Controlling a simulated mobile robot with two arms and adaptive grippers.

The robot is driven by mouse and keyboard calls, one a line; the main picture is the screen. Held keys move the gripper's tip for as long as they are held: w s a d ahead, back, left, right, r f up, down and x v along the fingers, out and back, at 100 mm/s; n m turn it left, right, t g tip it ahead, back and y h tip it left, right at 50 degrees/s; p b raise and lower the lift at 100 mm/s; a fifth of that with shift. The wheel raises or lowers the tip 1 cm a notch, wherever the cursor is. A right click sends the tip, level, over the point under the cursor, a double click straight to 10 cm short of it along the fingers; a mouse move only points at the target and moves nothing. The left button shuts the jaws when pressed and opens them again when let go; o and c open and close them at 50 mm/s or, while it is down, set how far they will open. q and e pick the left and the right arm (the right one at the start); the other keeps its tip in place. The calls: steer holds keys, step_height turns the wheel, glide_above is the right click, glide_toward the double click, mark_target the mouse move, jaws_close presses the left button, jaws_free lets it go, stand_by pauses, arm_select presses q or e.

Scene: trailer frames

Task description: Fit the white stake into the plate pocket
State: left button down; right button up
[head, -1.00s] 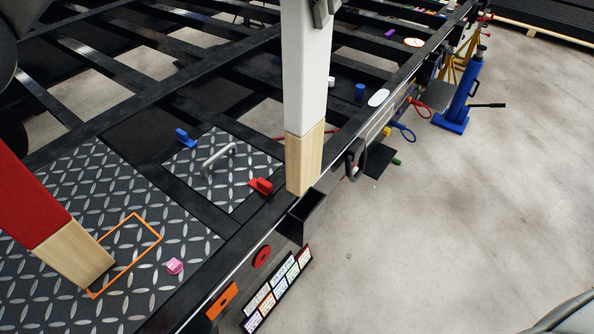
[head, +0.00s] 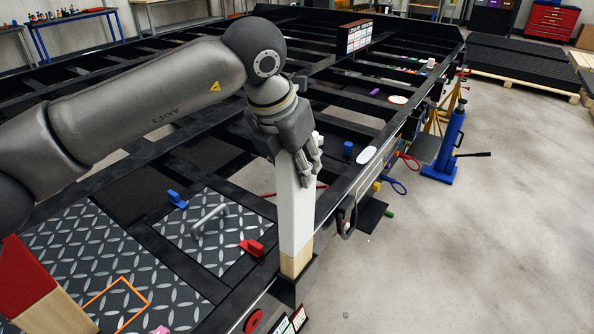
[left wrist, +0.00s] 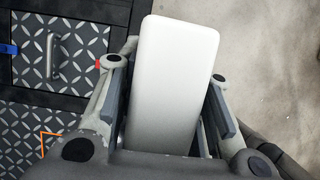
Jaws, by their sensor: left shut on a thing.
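The white stake (head: 292,212) stands nearly upright at the side rail, with a bare wooden lower end (head: 296,262). My left gripper (head: 308,172) is shut on its upper part. The left wrist view shows the white stake (left wrist: 172,85) between both fingers (left wrist: 168,100). The wooden end is at the mouth of a black pocket (head: 298,284) on the outer side of the rail. Less wood shows than before, but I cannot tell how deep it sits. My right gripper is not in view.
A red stake (head: 22,278) with a wooden end is at the lower left, by an orange outline (head: 120,283) on the tread plate. A red clamp (head: 252,247) and a handled hatch (head: 210,218) are left of the white stake.

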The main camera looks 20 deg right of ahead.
arm_select(q)
step_height(320, 180, down, 2)
steer(key=shift+f, duration=0.2)
steer(key=c, duration=1)
jaws_free()
steer(key=shift+r, duration=0.1)
